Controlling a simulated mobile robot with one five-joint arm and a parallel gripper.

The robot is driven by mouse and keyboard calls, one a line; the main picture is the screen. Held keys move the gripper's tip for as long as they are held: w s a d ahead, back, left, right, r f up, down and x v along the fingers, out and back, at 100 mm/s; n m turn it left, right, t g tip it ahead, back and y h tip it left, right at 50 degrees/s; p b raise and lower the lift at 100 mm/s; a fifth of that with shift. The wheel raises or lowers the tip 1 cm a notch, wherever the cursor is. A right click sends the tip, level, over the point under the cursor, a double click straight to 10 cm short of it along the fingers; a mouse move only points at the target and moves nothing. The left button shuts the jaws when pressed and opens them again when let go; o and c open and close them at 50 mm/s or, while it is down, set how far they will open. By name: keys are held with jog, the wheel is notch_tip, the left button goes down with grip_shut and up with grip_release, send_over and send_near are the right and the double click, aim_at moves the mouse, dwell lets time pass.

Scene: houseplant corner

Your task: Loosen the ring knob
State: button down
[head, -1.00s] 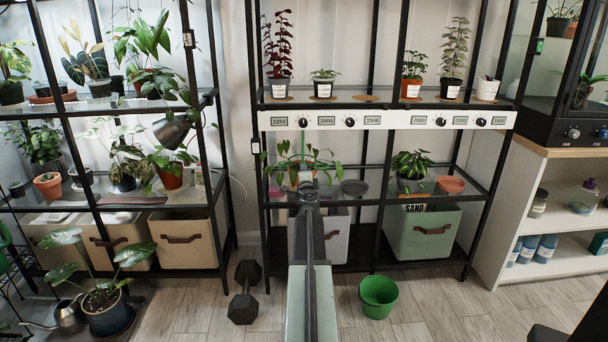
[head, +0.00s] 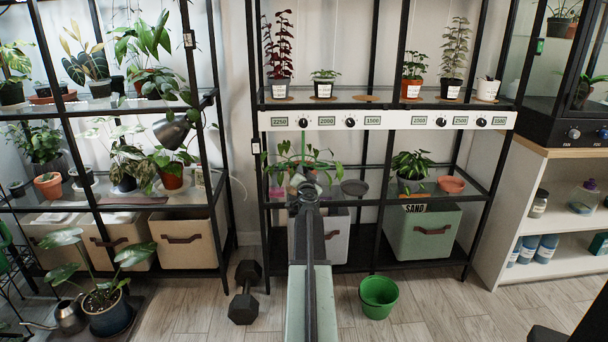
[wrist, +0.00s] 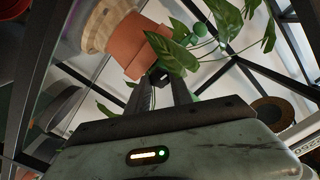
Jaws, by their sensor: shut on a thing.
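In the wrist view my gripper (wrist: 160,80) is closed on a small dark knob (wrist: 158,72). The knob sits beside a terracotta pot (wrist: 128,45), among green leaves (wrist: 185,50). The fingertips partly cover the knob, and its markings cannot be read. In the head view my wrist stands in front of the trailing plant (head: 288,163) on the middle shelf of the centre rack. It hides the fingers, the knob and much of the pot there. A thin green stake (head: 303,142) rises from that plant.
On the same shelf, a grey saucer (head: 354,187) is close on the right, then a potted plant (head: 410,164) and a terracotta saucer (head: 451,184). A strip with dials (head: 390,121) runs above. A green bucket (head: 378,296) and a dumbbell (head: 244,292) stand on the floor.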

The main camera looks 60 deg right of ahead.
jog(key=shift+s+d+n, duration=0.2)
jog(key=shift+n, duration=0.3)
dwell(0.3)
jog(key=c, duration=1.2)
grip_release()
jog(key=shift+o, duration=0.4)
jog(key=shift+w+a, duration=0.1)
jog(key=v, duration=0.7)
jog(key=shift+s+a, duration=0.25)
jog(key=shift+a, duration=0.05)
